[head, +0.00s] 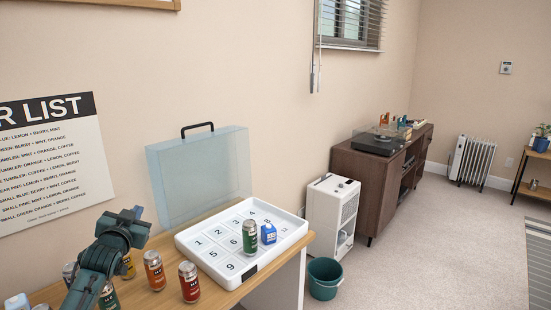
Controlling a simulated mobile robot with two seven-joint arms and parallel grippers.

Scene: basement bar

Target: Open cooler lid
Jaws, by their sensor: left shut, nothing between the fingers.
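A pale blue see-through panel with a black handle on its top edge, which looks like the cooler lid (199,172), stands upright against the wall. It is at the back of the wooden counter (224,292), behind a white tray with numbered compartments (302,238). I cannot tell whether the panel joins the tray. A green can (249,239) and a small blue carton (268,233) stand on the tray. My left gripper (136,213) is shut and empty, left of the panel and above the cans. My right gripper is not in view.
An orange can (154,271), a red can (189,283) and others stand on the counter near my left arm. A white appliance (331,209) and a teal bin (324,279) stand on the floor to the right. Carpet beyond is open.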

